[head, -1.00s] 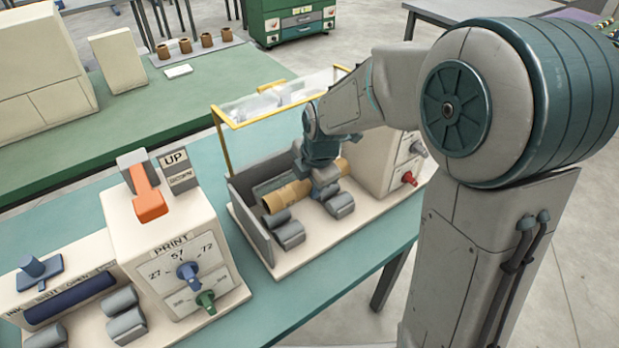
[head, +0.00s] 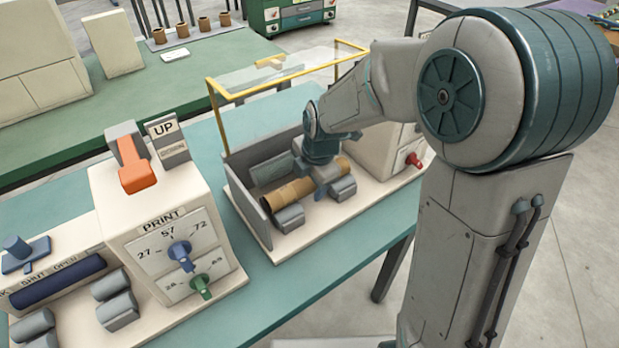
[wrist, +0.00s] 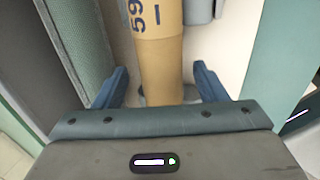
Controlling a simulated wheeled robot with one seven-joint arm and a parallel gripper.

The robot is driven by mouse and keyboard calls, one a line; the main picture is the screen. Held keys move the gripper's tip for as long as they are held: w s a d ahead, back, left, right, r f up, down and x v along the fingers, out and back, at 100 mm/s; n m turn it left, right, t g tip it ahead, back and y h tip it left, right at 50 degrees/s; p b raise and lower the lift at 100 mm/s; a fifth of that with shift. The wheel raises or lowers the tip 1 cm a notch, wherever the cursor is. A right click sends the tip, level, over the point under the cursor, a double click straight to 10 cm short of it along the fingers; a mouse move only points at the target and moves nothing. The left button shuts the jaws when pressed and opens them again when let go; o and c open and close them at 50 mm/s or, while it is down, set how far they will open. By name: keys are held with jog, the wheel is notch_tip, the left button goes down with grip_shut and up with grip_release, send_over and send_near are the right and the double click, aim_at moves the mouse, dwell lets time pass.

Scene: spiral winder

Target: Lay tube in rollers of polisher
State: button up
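The tan cardboard tube (head: 285,193) lies low in the polisher (head: 262,232), along the back of the grey front rollers (head: 290,217). My gripper (wrist: 162,88) is over the tube, with one blue finger on each side and a gap between each finger and the tube. A roller (wrist: 200,9) shows right of the tube. Contact with the rear roller is hidden.
A yellow-framed clear guard (head: 285,70) stands raised behind the tube. A dark side wall (head: 247,197) is at the tube's left, and a cream housing with a red knob (head: 413,160) at its right. The print machine (head: 165,215) stands left on the same bench.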

jog(key=shift+r, duration=0.1)
jog(key=v, duration=1.3)
jog(key=shift+s+r+p, duration=0.15)
jog(key=shift+r+p, duration=0.1)
jog(key=shift+p, duration=0.1)
jog(key=shift+d+r, duration=0.1)
notch_tip(320, 180, up, 7)
jog(key=p, duration=0.5)
